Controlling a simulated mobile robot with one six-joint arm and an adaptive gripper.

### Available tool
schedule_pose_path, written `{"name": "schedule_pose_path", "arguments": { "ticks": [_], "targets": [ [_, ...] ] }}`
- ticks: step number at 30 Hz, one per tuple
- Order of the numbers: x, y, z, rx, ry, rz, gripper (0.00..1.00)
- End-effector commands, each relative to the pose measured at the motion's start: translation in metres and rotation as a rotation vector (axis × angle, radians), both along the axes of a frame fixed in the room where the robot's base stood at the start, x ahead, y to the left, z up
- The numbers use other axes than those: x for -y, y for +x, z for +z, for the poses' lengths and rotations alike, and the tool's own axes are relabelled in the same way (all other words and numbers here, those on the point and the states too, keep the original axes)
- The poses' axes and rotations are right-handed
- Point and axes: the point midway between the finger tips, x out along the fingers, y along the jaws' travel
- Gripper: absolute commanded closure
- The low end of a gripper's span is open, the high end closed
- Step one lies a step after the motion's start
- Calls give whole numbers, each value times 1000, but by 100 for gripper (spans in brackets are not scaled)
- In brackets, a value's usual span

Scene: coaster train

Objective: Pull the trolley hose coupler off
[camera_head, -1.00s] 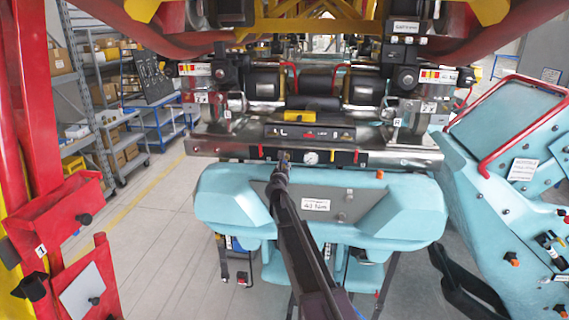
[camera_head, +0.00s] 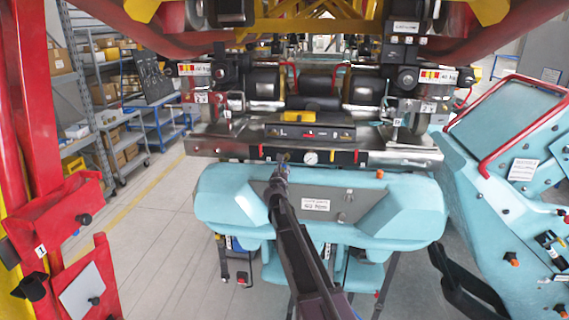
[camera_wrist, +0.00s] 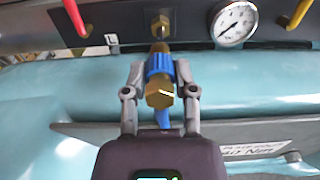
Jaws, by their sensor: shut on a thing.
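The hose coupler (camera_wrist: 159,66) is a blue sleeve with brass ends, in the middle of the wrist view. My gripper (camera_wrist: 160,72) is shut on it, with one grey finger on each side. A brass fitting (camera_wrist: 158,23) sticks out of the dark panel just beyond the coupler's far end. The coupler lines up with this fitting, but I cannot tell whether they touch or are slightly apart. In the head view my gripper (camera_head: 283,160) is small at the panel's front, and it and my arm hide most of the coupler.
The panel carries a round gauge (camera_wrist: 235,23), a red handle (camera_wrist: 75,17) and a yellow handle (camera_wrist: 299,13). The turquoise trolley body (camera_head: 235,200) lies under my arm. A red post (camera_head: 40,100) stands at left and a turquoise car (camera_head: 510,150) at right.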

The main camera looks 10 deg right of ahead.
Motion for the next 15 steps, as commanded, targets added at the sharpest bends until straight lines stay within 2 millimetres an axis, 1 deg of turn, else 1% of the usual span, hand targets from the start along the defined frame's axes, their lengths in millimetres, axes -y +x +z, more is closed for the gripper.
{"name": "schedule_pose_path", "arguments": {
  "ticks": [15],
  "targets": [
    [-4, -14, 0, 0, 0, 0, 100]
  ]
}}
